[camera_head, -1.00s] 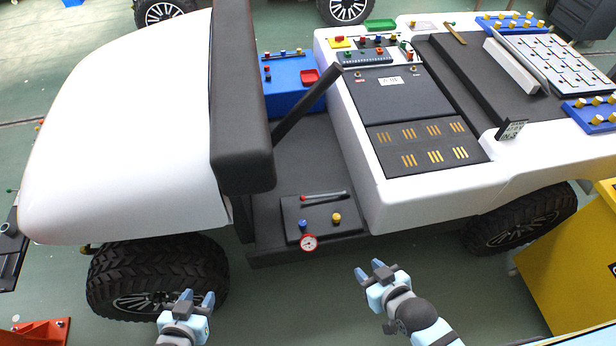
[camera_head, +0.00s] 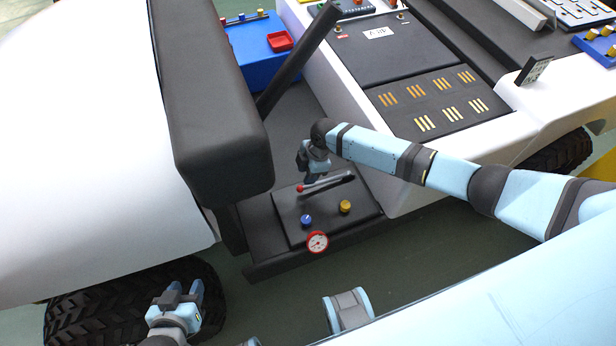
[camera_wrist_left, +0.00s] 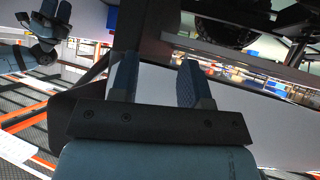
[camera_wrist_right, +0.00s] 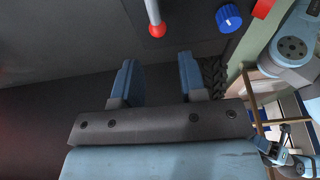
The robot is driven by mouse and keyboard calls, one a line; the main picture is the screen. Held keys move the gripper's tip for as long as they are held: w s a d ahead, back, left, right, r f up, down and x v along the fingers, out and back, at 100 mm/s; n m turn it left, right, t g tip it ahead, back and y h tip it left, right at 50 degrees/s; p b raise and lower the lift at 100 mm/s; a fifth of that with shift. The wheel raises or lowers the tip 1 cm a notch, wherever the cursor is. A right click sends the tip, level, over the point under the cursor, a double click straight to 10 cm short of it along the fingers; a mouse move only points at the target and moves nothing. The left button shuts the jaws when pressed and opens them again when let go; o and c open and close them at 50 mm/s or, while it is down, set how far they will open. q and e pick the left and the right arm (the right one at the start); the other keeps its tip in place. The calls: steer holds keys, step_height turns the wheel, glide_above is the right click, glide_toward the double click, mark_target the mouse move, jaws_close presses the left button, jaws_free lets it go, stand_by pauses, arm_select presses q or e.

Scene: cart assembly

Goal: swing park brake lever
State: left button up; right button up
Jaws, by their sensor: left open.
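The park brake lever (camera_head: 326,182) is a thin silver rod with a red knob at its left end, on a dark panel (camera_head: 290,222) on the cart floor. My right gripper (camera_head: 312,176) is just above and behind the knob end. In the right wrist view the lever's red knob (camera_wrist_right: 157,30) lies just beyond the two spread fingertips (camera_wrist_right: 158,65), with nothing between them. I cannot tell whether a finger touches the lever. My left gripper (camera_head: 184,288) is open and empty near the front wheel, away from the lever.
A blue knob (camera_head: 306,221), a yellow knob (camera_head: 345,206) and a red-rimmed gauge (camera_head: 317,242) sit near the lever. The black seat-like block (camera_head: 215,120) stands left of my right gripper. A dark slanted bar (camera_head: 300,62) rises behind it. The white body flanks the right.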

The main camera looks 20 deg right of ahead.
mark_target(301, 187)
steer(key=shift+w+f+b, duration=0.1)
steer(key=shift+f+b, duration=0.45)
steer(key=shift+f, duration=0.1)
steer(key=b+x, duration=0.6)
steer(key=x, duration=0.1)
steer(key=shift+a+f, duration=0.1)
steer(key=shift+f, duration=0.2)
steer(key=shift+r+p, duration=0.3)
steer(key=shift+r, duration=0.2)
steer(key=c, duration=0.4)
steer(key=shift+c, duration=0.6)
steer(key=shift+r, duration=0.3)
arm_select(q)
steer(key=shift+w+r+m+t+p, duration=0.2)
steer(key=shift+r+p, duration=0.25)
steer(key=shift+p, duration=0.65)
steer(key=shift+w+r+m+t+p, duration=0.1)
steer(key=shift+w+r+m+p, duration=0.25)
steer(key=shift+p, duration=0.75)
arm_select(e)
steer(key=shift+v, duration=2.35)
arm_select(q)
steer(key=shift+s+r, duration=0.1)
steer(key=shift+r, duration=0.05)
